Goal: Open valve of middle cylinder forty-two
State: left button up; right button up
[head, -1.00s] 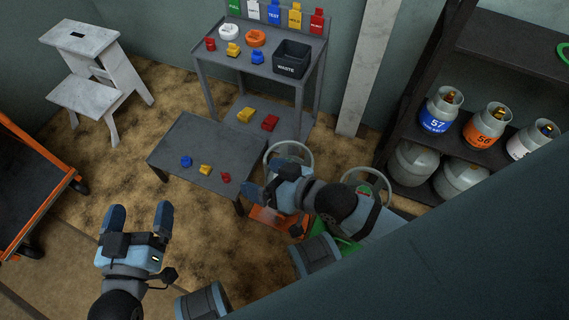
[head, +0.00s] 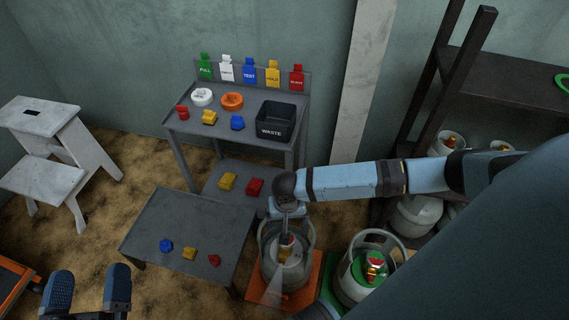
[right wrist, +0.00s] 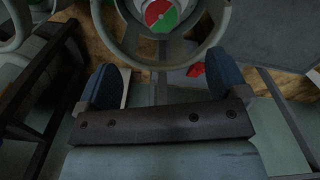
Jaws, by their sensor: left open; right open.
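A grey gas cylinder (head: 290,274) with a ring collar stands on an orange scale (head: 312,283). My right gripper (head: 285,208) is above this cylinder. In the right wrist view my right gripper (right wrist: 165,85) is open and empty, its fingers apart and short of the valve. My left gripper (head: 88,288) is open and empty at the lower left.
Another cylinder (head: 362,280) with a green-and-red top stands to the right on a green scale. A low table (head: 190,225) with small coloured pieces is left. Behind are a bench with a waste bin (head: 282,122) and tags. A rack (head: 500,85) with cylinders is right; a step stool (head: 45,120) left.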

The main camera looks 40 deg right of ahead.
pick_arm(q)
notch_tip(320, 180, down, 8)
jog(key=g+b, duration=0.3)
jog(key=b, duration=0.2)
jog(key=shift+d+f+m, duration=0.15)
jog(key=shift+d+m, duration=0.15)
jog(key=shift+m, duration=0.1)
pick_arm(e)
notch_tip(320, 180, down, 12)
jog(key=shift+r, duration=0.2)
pick_arm(q)
jog(key=shift+w, duration=0.1)
